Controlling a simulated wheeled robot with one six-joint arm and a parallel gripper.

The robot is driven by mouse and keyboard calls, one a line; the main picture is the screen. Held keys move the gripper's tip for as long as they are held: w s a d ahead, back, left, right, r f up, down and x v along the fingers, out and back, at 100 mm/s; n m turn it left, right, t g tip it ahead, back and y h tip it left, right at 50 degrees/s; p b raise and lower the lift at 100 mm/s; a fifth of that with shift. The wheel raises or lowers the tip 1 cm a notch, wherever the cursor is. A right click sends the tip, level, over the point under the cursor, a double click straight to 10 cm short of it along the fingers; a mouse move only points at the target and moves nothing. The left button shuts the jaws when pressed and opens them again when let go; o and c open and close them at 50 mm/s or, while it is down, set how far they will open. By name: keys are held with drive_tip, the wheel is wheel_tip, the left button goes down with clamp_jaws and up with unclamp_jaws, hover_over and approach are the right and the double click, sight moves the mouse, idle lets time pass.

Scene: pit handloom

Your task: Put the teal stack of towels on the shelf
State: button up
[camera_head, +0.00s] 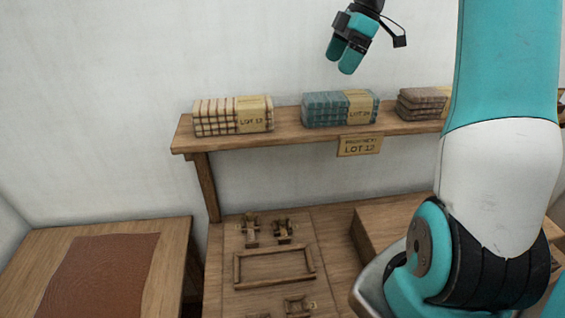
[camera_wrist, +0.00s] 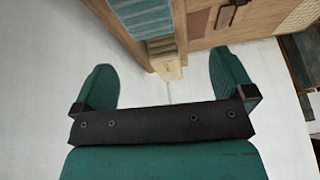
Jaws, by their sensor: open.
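The teal stack of towels (camera_head: 325,109) lies on the wooden shelf (camera_head: 287,122), between two other stacks, with a tan paper band around its right part. My gripper (camera_head: 342,60) is above and a little behind the teal stack in the picture, apart from it, with its fingers pointing down. In the wrist view my gripper (camera_wrist: 165,75) has its two teal fingers wide apart with nothing between them touching. A teal ribbed part of the stack (camera_wrist: 145,17) shows at the top of that view, beyond the fingers.
A cream striped stack (camera_head: 215,117) stands left on the shelf and a brown stack (camera_head: 420,103) right, partly hidden by my arm. A LOT 12 sign (camera_head: 360,146) hangs on the shelf's front edge. Below are a bench with small wooden parts (camera_head: 275,265) and a table with a red-brown mat (camera_head: 100,275).

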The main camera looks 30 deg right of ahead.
drive_tip(key=s+a+m+g, duration=0.1)
drive_tip(key=s+a, duration=0.2)
drive_tip(key=a, duration=1)
drive_tip(key=s+a+m, duration=0.1)
drive_tip(key=s+a, duration=0.3)
drive_tip(key=a, duration=0.8)
drive_tip(key=s+a+f+m, duration=0.1)
drive_tip(key=s+a, duration=0.3)
drive_tip(key=s, duration=0.4)
drive_tip(key=s+a+f+m, duration=0.2)
drive_tip(key=s+a+f, duration=0.2)
drive_tip(key=s, duration=0.4)
drive_tip(key=shift+a+f+g, duration=0.15)
drive_tip(key=shift+a+g, duration=0.2)
drive_tip(key=shift+g, duration=0.05)
drive_tip(key=shift+s+f, duration=0.1)
drive_tip(key=shift+s, duration=0.05)
wheel_tip(320, 180, down, 9)
drive_tip(key=b, duration=0.9)
